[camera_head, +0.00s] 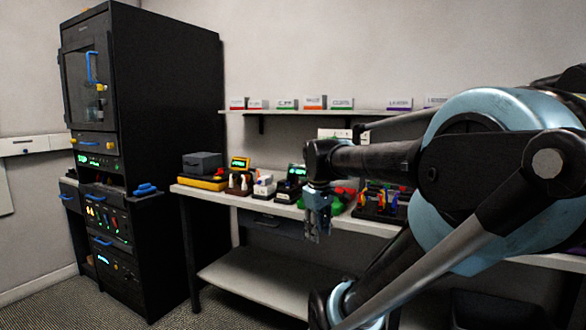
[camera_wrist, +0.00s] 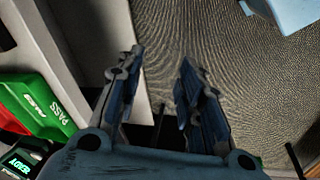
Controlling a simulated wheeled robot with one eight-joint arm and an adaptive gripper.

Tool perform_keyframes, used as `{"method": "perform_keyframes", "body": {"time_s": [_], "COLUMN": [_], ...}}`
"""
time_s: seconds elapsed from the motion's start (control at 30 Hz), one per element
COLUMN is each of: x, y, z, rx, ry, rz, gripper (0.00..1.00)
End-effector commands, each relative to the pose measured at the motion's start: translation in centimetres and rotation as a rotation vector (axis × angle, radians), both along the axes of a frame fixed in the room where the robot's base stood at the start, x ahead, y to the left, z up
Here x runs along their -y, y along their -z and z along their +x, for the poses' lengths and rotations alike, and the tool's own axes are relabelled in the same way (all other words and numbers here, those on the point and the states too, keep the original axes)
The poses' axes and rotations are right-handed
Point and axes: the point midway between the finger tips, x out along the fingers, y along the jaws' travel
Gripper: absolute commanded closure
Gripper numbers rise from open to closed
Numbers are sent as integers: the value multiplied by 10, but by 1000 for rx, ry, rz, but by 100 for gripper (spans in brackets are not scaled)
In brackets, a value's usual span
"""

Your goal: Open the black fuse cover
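I cannot single out the black fuse cover for sure. The tall black cabinet (camera_head: 172,130) at the left has a windowed upper door with a blue handle (camera_head: 91,67) and lower panels with small coloured parts. A dark grey box (camera_head: 202,163) sits over a yellow base at the left end of the workbench; its lid looks shut. My gripper (camera_head: 318,232) points down at the bench's front edge, well to the right of the cabinet. In the wrist view my gripper (camera_wrist: 161,60) has its fingers apart, with nothing between them.
The white workbench (camera_head: 258,207) holds several small devices, with a lower shelf (camera_head: 262,284) beneath. A wall shelf (camera_head: 290,111) carries several labelled boxes. A green PASS bin (camera_wrist: 38,103) lies left of the gripper in the wrist view. The carpet (camera_head: 168,314) before the cabinet is clear.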

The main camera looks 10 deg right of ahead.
Motion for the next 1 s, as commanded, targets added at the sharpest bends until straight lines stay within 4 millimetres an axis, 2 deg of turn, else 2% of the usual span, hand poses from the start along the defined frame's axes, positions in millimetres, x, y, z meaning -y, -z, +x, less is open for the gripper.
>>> {"method": "perform_keyframes", "body": {"time_s": [0.03,0.2,0.5,0.8,1.0], "x": [-1,-2,-12,-28,-41], "y": [-19,-76,-161,-225,-253], "z": [18,77,184,291,353], "rx": [-1,-13,-47,-109,-159], "ry": [-73,-347,-828,-1308,-1596], "rz": [-23,-113,-276,-442,-541], "gripper": [66,66,66,66,66]}}
